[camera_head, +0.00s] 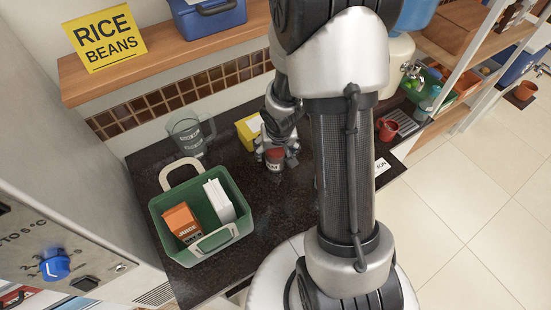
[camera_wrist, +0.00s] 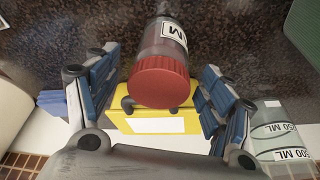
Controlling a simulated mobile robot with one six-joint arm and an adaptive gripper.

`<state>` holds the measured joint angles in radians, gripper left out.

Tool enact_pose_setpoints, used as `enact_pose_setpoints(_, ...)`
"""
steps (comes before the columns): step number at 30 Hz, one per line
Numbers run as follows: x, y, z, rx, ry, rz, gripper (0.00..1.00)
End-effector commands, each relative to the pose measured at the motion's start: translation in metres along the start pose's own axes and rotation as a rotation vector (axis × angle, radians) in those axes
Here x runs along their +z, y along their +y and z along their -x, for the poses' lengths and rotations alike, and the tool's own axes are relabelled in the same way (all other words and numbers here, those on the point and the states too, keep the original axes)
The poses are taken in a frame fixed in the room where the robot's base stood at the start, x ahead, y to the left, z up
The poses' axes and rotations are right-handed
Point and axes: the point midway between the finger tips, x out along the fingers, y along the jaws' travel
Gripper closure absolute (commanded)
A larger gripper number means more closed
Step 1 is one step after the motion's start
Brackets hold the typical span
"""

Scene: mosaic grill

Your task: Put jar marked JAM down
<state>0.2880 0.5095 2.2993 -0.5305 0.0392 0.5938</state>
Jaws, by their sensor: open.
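The jar marked JAM (camera_head: 274,155) has a red lid and a white label and stands on the dark counter. In the wrist view the jar (camera_wrist: 162,72) lies between my spread fingers, with its red lid nearest the camera and part of its label showing. My gripper (camera_head: 277,158) is around the jar in the head view. In the wrist view my gripper (camera_wrist: 160,95) is open, and gaps show between both fingers and the jar.
A yellow box (camera_head: 248,131) stands just behind the jar. A clear measuring jug (camera_head: 186,136) is at the back left. A red mug (camera_head: 388,129) stands at right.

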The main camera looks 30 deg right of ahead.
Motion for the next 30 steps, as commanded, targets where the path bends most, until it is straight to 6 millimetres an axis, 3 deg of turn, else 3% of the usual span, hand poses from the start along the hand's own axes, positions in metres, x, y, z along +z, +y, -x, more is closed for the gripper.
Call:
enact_pose_setpoints(3,0.002,0.0,-0.021,0.0,-0.001,0.0,0.26)
enact_pose_setpoints(11,0.0,0.0,-0.021,0.0,0.001,0.0,0.26)
enact_pose_setpoints(30,0.0,0.0,-0.021,0.0,0.0,0.0,0.68)
